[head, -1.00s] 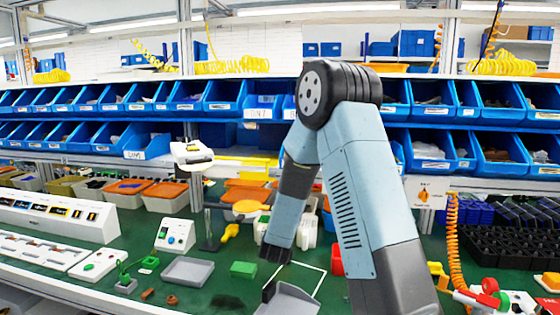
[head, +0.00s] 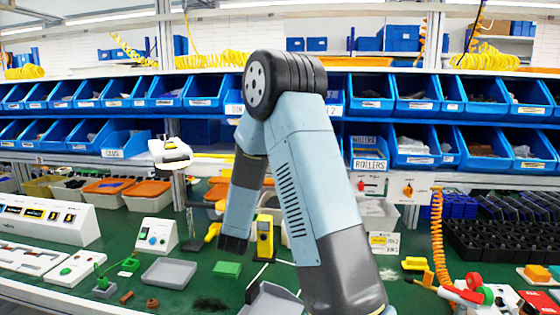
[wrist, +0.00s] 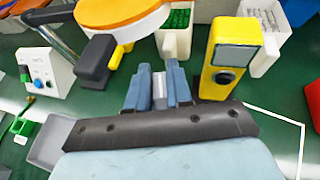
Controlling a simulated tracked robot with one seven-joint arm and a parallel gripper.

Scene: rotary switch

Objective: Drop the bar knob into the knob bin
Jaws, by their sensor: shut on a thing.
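My gripper (wrist: 160,74) shows in the wrist view with its two blue-grey fingers close together, shut on a small pale grey piece (wrist: 160,92), which I take as the bar knob. Most of the piece is hidden between the fingers. In the head view the dark end of my arm (head: 234,244) hangs over the green bench, near the green block (head: 227,269); the fingers are not clear there. A shallow grey tray (head: 169,272) lies left of it and also shows in the wrist view (wrist: 52,142). I cannot tell which container is the knob bin.
A yellow device (head: 265,237) stands just right of my gripper. A white control box (head: 157,236) is at left. Blue bins (head: 110,140) line the shelves behind.

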